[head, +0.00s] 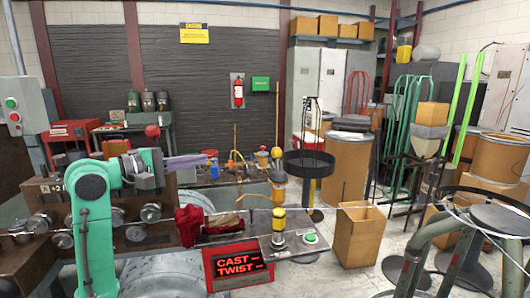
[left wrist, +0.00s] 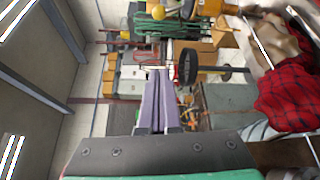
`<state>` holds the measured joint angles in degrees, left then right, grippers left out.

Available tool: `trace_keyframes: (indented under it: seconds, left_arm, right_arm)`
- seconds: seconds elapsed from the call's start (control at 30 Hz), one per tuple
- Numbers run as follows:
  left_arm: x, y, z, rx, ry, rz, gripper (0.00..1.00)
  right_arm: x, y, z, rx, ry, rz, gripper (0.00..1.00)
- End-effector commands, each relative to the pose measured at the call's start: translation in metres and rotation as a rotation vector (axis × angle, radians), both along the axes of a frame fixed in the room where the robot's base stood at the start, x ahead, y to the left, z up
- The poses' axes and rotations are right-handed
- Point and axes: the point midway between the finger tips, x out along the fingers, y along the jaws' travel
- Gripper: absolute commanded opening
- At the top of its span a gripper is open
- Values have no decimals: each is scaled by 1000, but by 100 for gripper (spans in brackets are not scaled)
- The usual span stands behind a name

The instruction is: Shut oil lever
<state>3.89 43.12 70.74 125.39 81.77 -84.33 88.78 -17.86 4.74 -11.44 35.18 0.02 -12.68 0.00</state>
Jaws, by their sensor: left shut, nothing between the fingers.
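My left gripper (head: 204,160) reaches in from the left on a green arm. Its long purple fingers are shut together and empty, pointing right, and they also show in the left wrist view (left wrist: 160,95). An orange, rounded oiler-like fitting (head: 277,178) stands above the grey control panel, to the right of the fingertips and apart from them. I cannot make out for sure which part is the oil lever, or how it is set. My right gripper is not in view.
The grey panel (head: 262,242) carries a yellow-and-black post (head: 279,222) and a green button (head: 310,238). A red plaid cloth (head: 189,226) lies beside it. A black round tray (head: 308,164) and a cardboard box (head: 360,236) stand to the right.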

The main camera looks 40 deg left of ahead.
Motion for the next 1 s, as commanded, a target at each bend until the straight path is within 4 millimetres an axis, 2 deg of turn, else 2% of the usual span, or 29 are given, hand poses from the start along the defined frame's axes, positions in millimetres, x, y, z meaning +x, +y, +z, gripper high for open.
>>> trace_keyframes:
  seconds: [0.17, 0.33, 0.93, 1.0]
  left_arm:
    - [26, -2, -1, -1, 5, -2, 0]
    - [64, -6, -3, 1, 4, -2, 0]
    - [195, -16, -12, 0, 1, 1, 0]
    - [192, -29, -13, 4, 3, -3, 0]
  right_arm:
    - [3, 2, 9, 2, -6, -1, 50]
    - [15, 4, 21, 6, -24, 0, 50]
    - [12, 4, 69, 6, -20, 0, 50]
    - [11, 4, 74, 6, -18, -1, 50]
